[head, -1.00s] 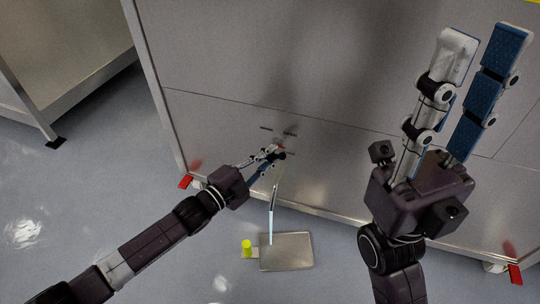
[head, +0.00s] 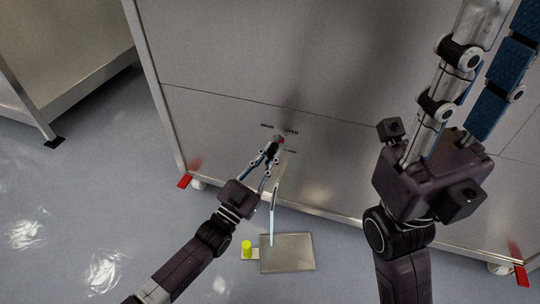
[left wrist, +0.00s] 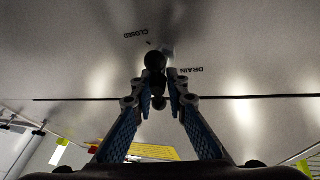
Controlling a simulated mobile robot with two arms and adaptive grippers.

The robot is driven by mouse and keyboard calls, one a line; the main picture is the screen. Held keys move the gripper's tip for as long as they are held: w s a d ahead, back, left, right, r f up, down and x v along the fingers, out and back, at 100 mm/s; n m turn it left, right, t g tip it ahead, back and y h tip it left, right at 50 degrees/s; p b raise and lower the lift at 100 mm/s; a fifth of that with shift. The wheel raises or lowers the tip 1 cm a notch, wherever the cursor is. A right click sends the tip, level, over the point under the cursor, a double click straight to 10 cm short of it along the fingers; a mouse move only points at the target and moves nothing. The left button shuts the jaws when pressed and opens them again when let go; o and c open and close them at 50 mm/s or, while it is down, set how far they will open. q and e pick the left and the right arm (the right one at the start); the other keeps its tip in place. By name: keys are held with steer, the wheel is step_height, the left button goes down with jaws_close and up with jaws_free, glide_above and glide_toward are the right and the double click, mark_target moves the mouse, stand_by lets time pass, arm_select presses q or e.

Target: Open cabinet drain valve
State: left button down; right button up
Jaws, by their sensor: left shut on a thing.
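The drain valve (head: 280,140) is on the lower front panel of the metal cabinet (head: 250,65). In the left wrist view its black handle (left wrist: 155,61) lies between the fingertips, below the "CLOSED" label and beside the "DRAIN" label. My left gripper (head: 271,149) is shut on the handle, reaching up to the panel from the lower left. The fingers partly hide the valve in the head view. My right gripper (head: 502,25) is held up at the right, close to the camera, with its fingers apart and nothing between them; the tips are cut off by the frame.
A thin pipe (head: 272,212) runs down from the valve area to a metal tray (head: 288,252) on the floor. Red-marked feet (head: 185,181) are at the cabinet's lower corners. The floor at left is open.

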arm_select(q)
steer(key=shift+s+d+f+n+t+y, duration=0.2)
steer(key=shift+n+t+y, duration=0.1)
steer(key=shift+n, duration=0.5)
steer(key=shift+s+d+f+n+t+y, duration=0.1)
steer(key=shift+d+f+n+t+y, duration=0.15)
steer(key=shift+n, duration=0.55)
steer(key=shift+a+r+n+y, duration=0.1)
steer(key=shift+n+y, duration=0.15)
steer(key=shift+n, duration=0.05)
steer(key=shift+w, duration=0.1)
steer(key=c, duration=2.1)
jaws_free()
steer(key=shift+o, duration=0.4)
steer(key=shift+r, duration=0.15)
steer(key=shift+a, duration=0.1)
steer(key=v, duration=1.1)
steer(key=shift+s+f, duration=0.3)
steer(key=shift+f, duration=0.05)
